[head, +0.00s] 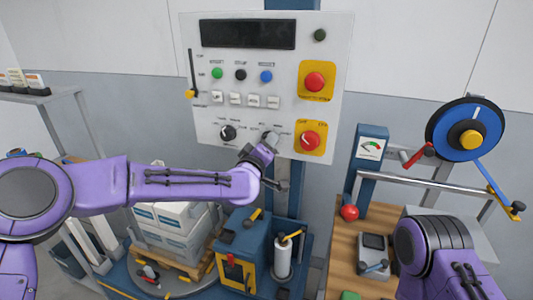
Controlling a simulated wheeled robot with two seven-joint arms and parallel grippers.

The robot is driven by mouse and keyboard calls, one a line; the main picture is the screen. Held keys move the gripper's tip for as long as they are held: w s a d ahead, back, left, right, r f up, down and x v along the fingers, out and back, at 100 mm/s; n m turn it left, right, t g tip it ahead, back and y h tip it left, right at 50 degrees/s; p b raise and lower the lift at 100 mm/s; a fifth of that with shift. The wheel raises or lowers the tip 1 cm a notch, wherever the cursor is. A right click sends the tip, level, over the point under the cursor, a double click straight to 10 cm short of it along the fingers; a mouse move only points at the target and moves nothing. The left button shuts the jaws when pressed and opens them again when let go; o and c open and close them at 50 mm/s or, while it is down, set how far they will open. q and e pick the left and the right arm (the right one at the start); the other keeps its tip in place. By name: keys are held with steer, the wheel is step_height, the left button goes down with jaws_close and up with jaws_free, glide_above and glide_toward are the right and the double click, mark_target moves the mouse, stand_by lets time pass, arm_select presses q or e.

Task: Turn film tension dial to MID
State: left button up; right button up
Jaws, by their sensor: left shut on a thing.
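The white control panel (205,60) hangs upright on a blue post, with a dark display at its top. A black dial (228,132) with a light pointer mark sits at its lower left, with small lettering around it too blurred to read. My left gripper (270,139) is at the panel's lower edge, right of that black dial. It is shut on a dial there, which the fingers mostly hide, so its pointer and setting cannot be read. My right arm shows at the lower right, but its gripper is out of view.
A slider (191,92) is at the panel's left edge. Wrapped boxes (170,218) on a pallet stand below. A wooden bench (345,245) is at right.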

arm_select(q)
steer(key=n+b, duration=0.3)
steer(key=n, duration=0.1)
steer(key=shift+n, duration=0.4)
steer(key=shift+r, duration=0.1)
stand_by(0.3)
steer(key=o, duration=1.1)
steer(key=shift+c, duration=0.2)
steer(key=shift+a, duration=0.1)
steer(key=b+v, duration=0.3)
steer(key=v, duration=0.7)
steer(key=shift+s+b, duration=0.3)
steer(key=shift+b, duration=0.05)
